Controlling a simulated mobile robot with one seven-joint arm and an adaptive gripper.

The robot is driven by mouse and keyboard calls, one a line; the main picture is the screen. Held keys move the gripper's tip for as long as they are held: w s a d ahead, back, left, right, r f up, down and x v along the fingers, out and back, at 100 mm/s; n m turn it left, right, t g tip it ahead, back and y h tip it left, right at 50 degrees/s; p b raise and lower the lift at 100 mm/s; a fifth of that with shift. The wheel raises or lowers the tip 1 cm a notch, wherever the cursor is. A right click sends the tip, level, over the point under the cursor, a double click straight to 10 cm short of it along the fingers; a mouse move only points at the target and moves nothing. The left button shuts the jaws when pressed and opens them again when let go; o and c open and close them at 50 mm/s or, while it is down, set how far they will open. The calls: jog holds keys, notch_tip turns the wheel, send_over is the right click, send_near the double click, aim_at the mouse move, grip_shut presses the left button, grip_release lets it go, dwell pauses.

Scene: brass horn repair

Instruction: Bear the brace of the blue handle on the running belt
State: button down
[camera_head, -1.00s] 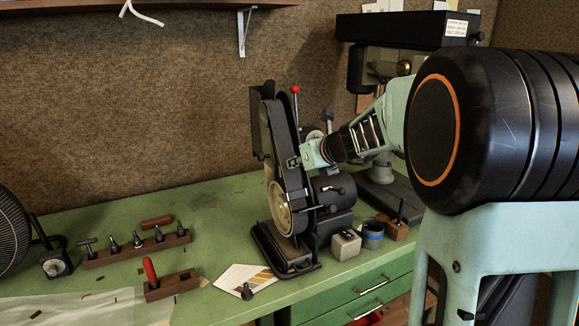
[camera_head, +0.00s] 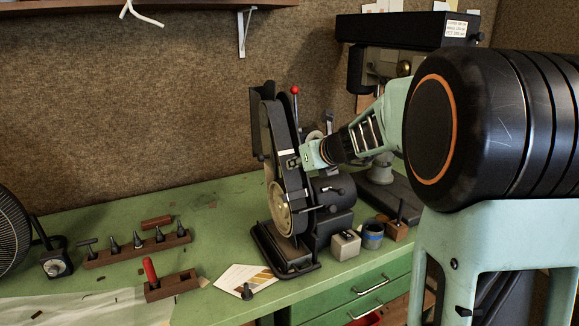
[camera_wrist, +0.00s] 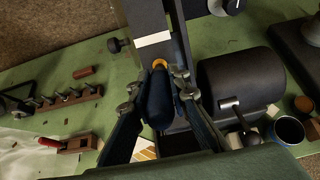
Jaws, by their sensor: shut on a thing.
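My gripper (camera_wrist: 159,92) is shut on the blue handle (camera_wrist: 161,108), a dark blue tool with a brass-coloured brace (camera_wrist: 160,64) at its far end. The brace points at the dark belt (camera_wrist: 150,18) of the belt grinder and lies at or very near its face. I cannot tell whether they touch. In the head view my gripper (camera_head: 299,160) is at the right side of the upright belt (camera_head: 279,130); the handle is hardly visible there. A pale band (camera_wrist: 153,40) crosses the belt just beyond the brace.
The grinder's motor (camera_wrist: 240,80) is close on the right. A grey block (camera_head: 346,244), a blue-banded cup (camera_head: 373,236) and a wooden block (camera_head: 398,228) stand right of its base. Wooden tool racks (camera_head: 137,249) are on the left. A card (camera_head: 243,279) lies in front.

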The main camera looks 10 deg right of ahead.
jog(key=shift+r, duration=0.1)
dwell(0.7)
jog(key=p+v, duration=0.2)
jog(key=v, duration=0.3)
jog(key=shift+s+d+r, duration=0.1)
jog(key=shift+s+r, duration=0.05)
jog(key=shift+r, duration=0.1)
jog(key=shift+s+d+r, duration=0.2)
jog(key=shift+s+r, duration=0.05)
jog(key=shift+s, duration=0.3)
jog(key=shift+s+f, duration=0.1)
